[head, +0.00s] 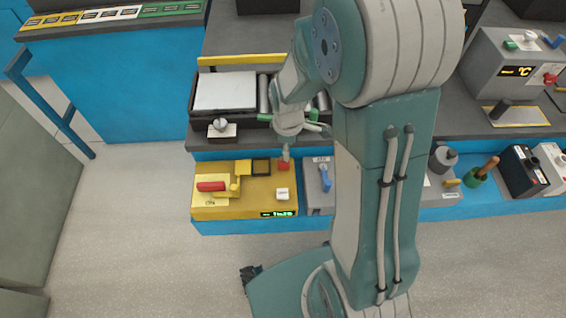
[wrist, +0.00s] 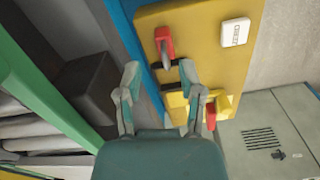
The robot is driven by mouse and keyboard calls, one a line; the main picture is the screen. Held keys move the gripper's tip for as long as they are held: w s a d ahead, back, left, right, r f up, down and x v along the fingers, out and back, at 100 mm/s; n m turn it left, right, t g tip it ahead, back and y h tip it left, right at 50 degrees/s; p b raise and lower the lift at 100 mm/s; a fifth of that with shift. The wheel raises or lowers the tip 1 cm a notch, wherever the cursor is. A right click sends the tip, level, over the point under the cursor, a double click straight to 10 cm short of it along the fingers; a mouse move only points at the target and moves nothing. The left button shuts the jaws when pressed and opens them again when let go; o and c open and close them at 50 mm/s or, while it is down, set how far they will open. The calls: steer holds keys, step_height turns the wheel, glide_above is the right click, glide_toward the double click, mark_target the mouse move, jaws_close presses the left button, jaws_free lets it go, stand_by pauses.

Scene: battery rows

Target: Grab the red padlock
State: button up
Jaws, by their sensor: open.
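The red padlock (wrist: 165,44) is a small red body with a grey metal part, on the yellow panel (wrist: 197,12) in the wrist view. In the head view the padlock (head: 283,166) sits near the panel's top right corner (head: 247,207). My gripper (wrist: 159,74) is open, with its two fingers spread and nothing between them. In the wrist view the padlock lies just beyond the fingertips, nearer the right finger. In the head view my gripper (head: 289,128) is just above the padlock in the picture, partly hidden by its own wrist.
A blue-handled switch (head: 326,177) stands to the right. A dark tray (head: 194,104) lies behind. The floor at left is clear.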

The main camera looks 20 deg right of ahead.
mark_target(286, 162)
step_height(286, 162, down, 6)
steer(key=shift+s+a, duration=0.1)
steer(key=shift+s, duration=0.05)
stand_by(0.3)
jaws_close()
